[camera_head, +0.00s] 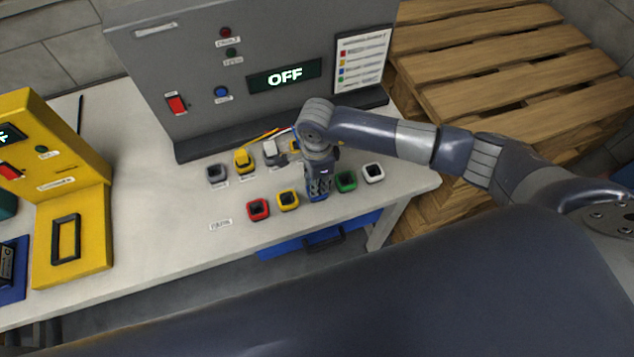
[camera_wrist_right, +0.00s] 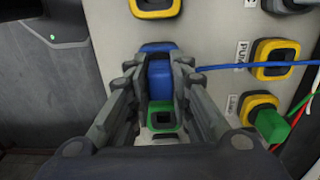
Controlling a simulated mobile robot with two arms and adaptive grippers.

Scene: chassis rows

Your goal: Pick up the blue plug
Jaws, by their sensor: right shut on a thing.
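My right gripper (camera_head: 319,190) points down over the front row of coloured sockets on the white table. In the right wrist view its two fingers (camera_wrist_right: 160,85) are shut on the blue plug (camera_wrist_right: 159,78), which sits between them. A blue wire (camera_wrist_right: 225,67) runs off to the right. A blue rim (camera_wrist_right: 157,47) shows just beyond the plug; I cannot tell whether the plug is seated in it or above it. In the head view the gripper hides the plug. My left gripper is not in view.
Red (camera_head: 258,209), yellow (camera_head: 288,200), green (camera_head: 346,181) and white (camera_head: 373,173) sockets flank the gripper. A grey cabinet (camera_head: 200,80) with an OFF display (camera_head: 285,76) stands behind. A yellow unit (camera_head: 70,200) is at left, wooden pallets (camera_head: 500,60) at right.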

